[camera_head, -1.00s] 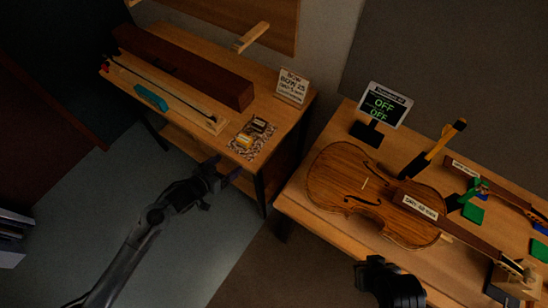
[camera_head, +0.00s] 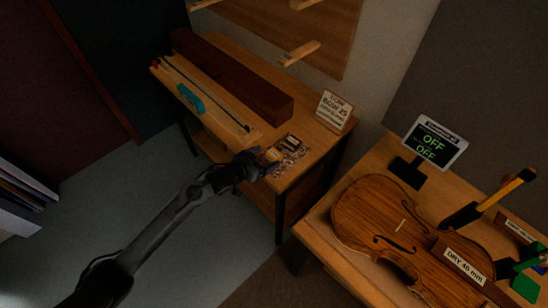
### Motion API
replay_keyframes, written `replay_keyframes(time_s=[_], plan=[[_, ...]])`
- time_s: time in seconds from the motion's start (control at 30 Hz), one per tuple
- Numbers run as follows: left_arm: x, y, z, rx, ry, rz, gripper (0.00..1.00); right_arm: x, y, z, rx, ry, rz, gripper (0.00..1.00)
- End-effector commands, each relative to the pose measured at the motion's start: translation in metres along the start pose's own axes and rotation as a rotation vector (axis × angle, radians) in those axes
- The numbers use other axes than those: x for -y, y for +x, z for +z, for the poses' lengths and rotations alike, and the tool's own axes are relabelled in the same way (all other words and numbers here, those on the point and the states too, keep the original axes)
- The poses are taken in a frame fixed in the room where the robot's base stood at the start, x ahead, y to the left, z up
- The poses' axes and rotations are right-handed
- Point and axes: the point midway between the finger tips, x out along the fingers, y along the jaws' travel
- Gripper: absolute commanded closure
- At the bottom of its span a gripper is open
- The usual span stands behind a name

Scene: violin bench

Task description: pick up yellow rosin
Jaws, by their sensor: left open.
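The yellow rosin (camera_head: 272,155) is a small yellow block on a patterned cloth (camera_head: 284,168) at the front right corner of the left bench. A darker block (camera_head: 290,142) lies just behind it on the same cloth. My left gripper (camera_head: 264,166) is open, with its fingers at the near edge of the cloth, right beside the yellow rosin. The fingers are dark and partly cover the cloth and perhaps the rosin's near side. I cannot tell whether they touch it. My right gripper is out of view.
A bow (camera_head: 207,95) with a teal block (camera_head: 191,98) lies on a pale rest beside a long dark brown box (camera_head: 232,80). A sign (camera_head: 334,109) stands behind the cloth. The right bench holds a violin (camera_head: 385,222) and a display reading OFF (camera_head: 435,142).

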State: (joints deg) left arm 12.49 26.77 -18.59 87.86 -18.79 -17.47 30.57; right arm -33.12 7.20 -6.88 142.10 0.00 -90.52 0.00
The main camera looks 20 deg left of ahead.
Motion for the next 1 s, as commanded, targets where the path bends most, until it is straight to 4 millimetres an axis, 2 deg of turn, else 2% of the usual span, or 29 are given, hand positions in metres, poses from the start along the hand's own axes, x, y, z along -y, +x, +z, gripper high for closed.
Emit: replay_keyframes(time_s=[0.43, 0.77, 1.0], plan=[[-0.002, 0.047, 0.001, 0.000, -0.001, 0.000, 0.15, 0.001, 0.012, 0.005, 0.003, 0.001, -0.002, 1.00], [-0.002, 0.052, 0.001, 0.000, 0.000, 0.000, 0.15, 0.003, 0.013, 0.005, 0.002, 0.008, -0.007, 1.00], [-0.002, 0.052, 0.001, 0.000, 0.000, 0.000, 0.50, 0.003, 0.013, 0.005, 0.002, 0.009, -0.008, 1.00]])
